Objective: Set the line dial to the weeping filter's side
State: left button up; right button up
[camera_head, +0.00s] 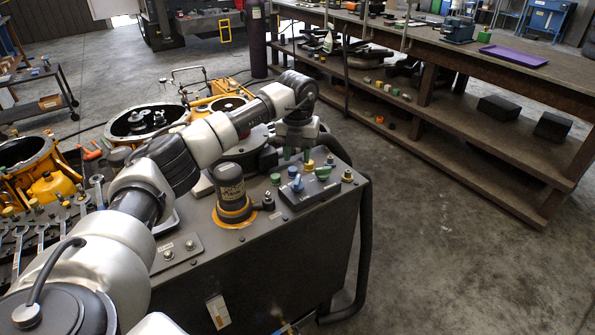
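My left arm reaches across the grey machine cabinet (270,255). Just below and in front is a dark valve block (310,193) with a blue knob (297,183), a yellow knob (309,165) and green caps (323,172). I cannot tell for certain which knob is the line dial or where it points. A dark filter canister (230,190) with an orange-yellow base ring stands left of the block. A second filter is not clearly visible; my arm hides part of the cabinet top.
Yellow transmission housings (145,125) and wrenches (40,225) lie at left. A long workbench (470,60) with a purple tray (514,56) stands at back right. The floor between is clear.

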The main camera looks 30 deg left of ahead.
pick_arm(q)
jog(key=shift+r, duration=1.65)
jog(key=shift+f, duration=0.1)
